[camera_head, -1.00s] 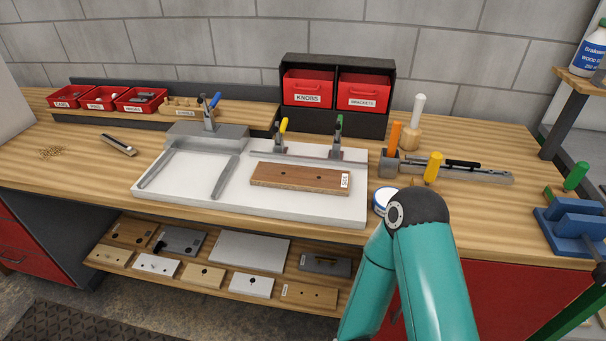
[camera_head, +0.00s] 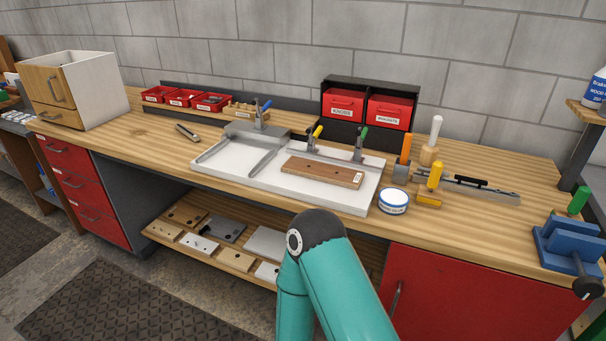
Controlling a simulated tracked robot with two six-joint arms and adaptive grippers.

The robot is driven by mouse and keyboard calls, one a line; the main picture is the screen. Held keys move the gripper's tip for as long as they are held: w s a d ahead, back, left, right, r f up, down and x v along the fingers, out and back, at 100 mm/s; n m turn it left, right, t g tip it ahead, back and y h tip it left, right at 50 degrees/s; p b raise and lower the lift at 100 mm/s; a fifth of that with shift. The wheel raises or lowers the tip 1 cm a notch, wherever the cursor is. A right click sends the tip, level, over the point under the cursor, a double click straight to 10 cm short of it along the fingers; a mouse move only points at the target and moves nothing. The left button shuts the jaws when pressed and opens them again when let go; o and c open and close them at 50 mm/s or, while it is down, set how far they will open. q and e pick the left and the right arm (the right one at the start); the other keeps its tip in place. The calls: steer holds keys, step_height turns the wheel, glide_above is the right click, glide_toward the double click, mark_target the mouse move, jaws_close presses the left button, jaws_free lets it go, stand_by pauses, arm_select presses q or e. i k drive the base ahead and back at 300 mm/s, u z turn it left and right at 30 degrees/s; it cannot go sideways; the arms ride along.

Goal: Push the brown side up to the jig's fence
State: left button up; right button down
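The brown side (camera_head: 322,172) is a flat wooden board with a white label at its right end. It lies on the white jig base (camera_head: 228,172) on the bench, in front of the grey fence (camera_head: 336,157). A narrow strip of white seems to show between the board and the fence. Two toggle clamps stand at the fence, one with a yellow handle (camera_head: 316,133) and one with a green handle (camera_head: 361,141). One teal arm of mine rises at the bottom middle. Neither gripper shows in the view.
A white round tin (camera_head: 393,201) stands just right of the jig. An orange-handled tool (camera_head: 405,149), a mallet (camera_head: 432,141) and a yellow-handled tool (camera_head: 433,181) stand further right. A wooden drawer box (camera_head: 75,88) is at the far left. Boards lie on the lower shelf (camera_head: 158,229).

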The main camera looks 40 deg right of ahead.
mark_target(340, 176)
steer(key=u, duration=0.4)
steer(key=k, duration=0.4)
steer(key=u, duration=0.25)
steer(key=i, duration=1.15)
steer(key=z, duration=1.1)
steer(key=i, duration=1.05)
steer(key=z, duration=1.1)
steer(key=i, duration=0.3)
steer(key=z, duration=0.15)
steer(key=k, duration=0.9)
steer(key=z, duration=0.15)
steer(key=i, duration=0.9)
steer(key=u, duration=0.05)
